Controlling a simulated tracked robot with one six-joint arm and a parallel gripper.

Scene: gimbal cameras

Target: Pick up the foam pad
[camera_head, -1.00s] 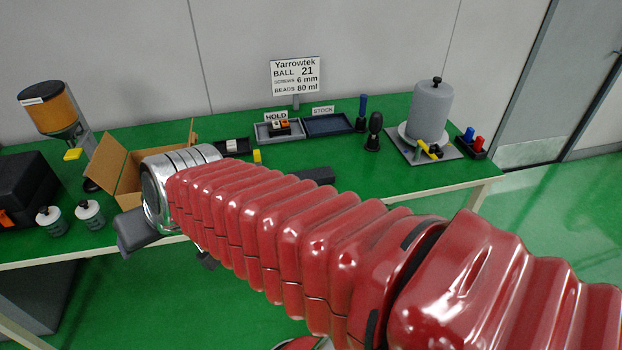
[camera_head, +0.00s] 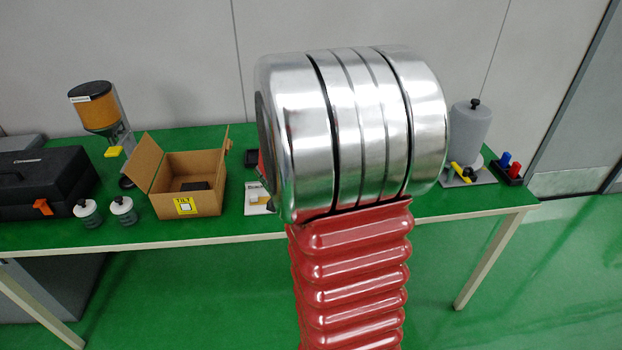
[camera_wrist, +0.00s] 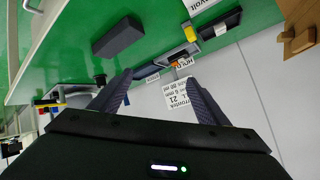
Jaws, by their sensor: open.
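A dark grey rectangular block (camera_wrist: 117,38), which looks like the foam pad, lies on the green table top in the wrist view. In the head view my arm hides that part of the table. My gripper (camera_wrist: 160,82) is open, its two ribbed dark fingers spread apart with nothing between them. The block is beyond the fingertips, up and to the left in the wrist picture, and apart from them.
The open cardboard box (camera_head: 191,208) holds a dark item. Two small jars (camera_head: 124,211), a black toolbox (camera_head: 42,184) and an orange-topped dispenser (camera_head: 97,107) stand at left. A grey cylinder (camera_head: 468,132) stands at right. A sign (camera_wrist: 178,94) stands behind the fingers.

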